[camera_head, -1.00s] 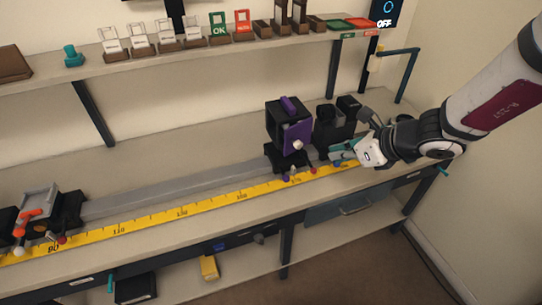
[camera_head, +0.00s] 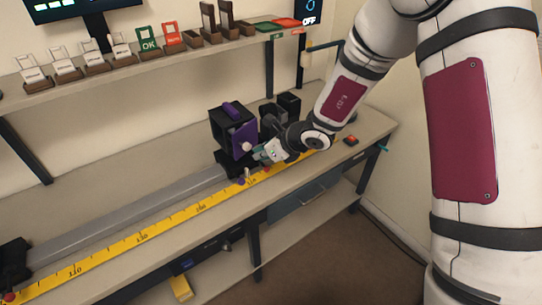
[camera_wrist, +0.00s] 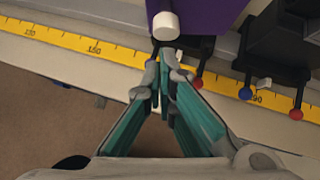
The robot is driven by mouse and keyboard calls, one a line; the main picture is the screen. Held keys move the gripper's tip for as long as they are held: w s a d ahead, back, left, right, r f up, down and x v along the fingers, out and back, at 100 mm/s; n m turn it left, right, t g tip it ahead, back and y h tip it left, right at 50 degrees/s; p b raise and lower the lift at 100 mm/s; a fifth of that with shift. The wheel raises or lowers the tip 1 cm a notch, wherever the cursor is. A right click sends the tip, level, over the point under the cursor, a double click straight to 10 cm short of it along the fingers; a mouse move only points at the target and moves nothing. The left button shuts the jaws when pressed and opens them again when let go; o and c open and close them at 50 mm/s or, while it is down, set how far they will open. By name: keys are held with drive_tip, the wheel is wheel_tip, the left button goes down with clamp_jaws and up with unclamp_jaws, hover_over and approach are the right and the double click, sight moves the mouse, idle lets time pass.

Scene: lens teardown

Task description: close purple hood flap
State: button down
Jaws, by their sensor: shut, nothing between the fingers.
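The purple hood flap (camera_head: 241,136) is on the front of a black box-shaped hood (camera_head: 219,126) and carries a white knob (camera_head: 247,147). It appears to stand at an angle, with a dark gap at its left, though its exact opening is hard to tell. In the wrist view, the flap (camera_wrist: 208,12) fills the top middle, and its knob (camera_wrist: 166,26) is just beyond the fingertips. My gripper (camera_wrist: 165,66) is shut and empty, its teal fingers pointing toward the knob; contact is not clear. In the head view, my gripper (camera_head: 261,154) is just right of the flap.
A grey rail (camera_head: 130,213) and yellow ruler (camera_head: 140,237) run along the bench. Another black unit (camera_wrist: 285,45) with red and blue knobs stands right of the hood. A red button (camera_head: 351,140) lies at the bench's right. The upper shelf holds several small frames.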

drive_tip(key=shift+w+a, duration=0.4)
drive_tip(key=shift+a, duration=0.05)
drive_tip(key=shift+w+a, duration=0.15)
drive_tip(key=shift+a, duration=0.9)
drive_tip(key=shift+w+a, duration=0.15)
drive_tip(key=shift+a, duration=0.85)
drive_tip(key=shift+d, duration=0.1)
